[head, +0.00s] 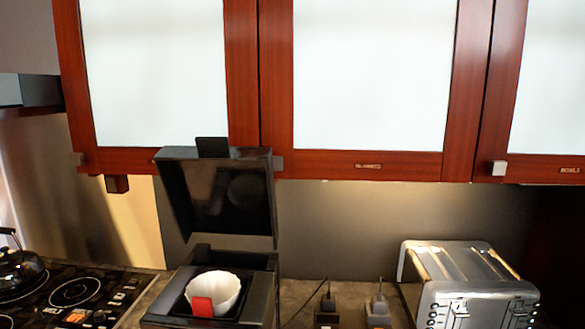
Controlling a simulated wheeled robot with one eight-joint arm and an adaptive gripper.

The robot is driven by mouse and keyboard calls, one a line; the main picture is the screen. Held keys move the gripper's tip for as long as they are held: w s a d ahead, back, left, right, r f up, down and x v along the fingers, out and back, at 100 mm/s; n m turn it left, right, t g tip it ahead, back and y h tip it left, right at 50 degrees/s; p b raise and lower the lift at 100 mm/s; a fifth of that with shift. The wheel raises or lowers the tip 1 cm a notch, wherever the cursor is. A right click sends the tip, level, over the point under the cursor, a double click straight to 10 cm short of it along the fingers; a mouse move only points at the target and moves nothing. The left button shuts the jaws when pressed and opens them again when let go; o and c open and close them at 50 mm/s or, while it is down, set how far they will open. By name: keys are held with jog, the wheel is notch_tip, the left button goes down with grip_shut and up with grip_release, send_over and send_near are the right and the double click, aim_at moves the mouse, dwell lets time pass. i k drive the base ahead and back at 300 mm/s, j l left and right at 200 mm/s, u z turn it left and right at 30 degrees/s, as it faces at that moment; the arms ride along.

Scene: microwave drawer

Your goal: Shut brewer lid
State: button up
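The brewer (262,292) is a dark box on the counter, left of centre at the bottom of the head view. Its black lid (222,195) stands raised, tilted back, with its hollow underside facing me and a tab (213,147) on its top edge. The lid's top edge overlaps the bottom of the wall cabinets in the picture. In the open top of the brewer sits a white fluted filter or cup (213,290) with a red tab (202,306) at its front. My gripper is not in view.
A metal toaster (465,285) stands on the right of the counter (300,295). Two small dark objects (327,312) (378,312) stand between brewer and toaster. A cooktop (85,295) with a black kettle (18,270) is on the left. Red-framed cabinets (368,165) hang above.

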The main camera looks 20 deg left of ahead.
aim_at(211, 185)
jog(key=u, duration=0.4)
jog(key=j+u, duration=0.15)
jog(key=u, duration=0.6)
jog(key=i+u, duration=0.1)
jog(key=u, duration=0.3)
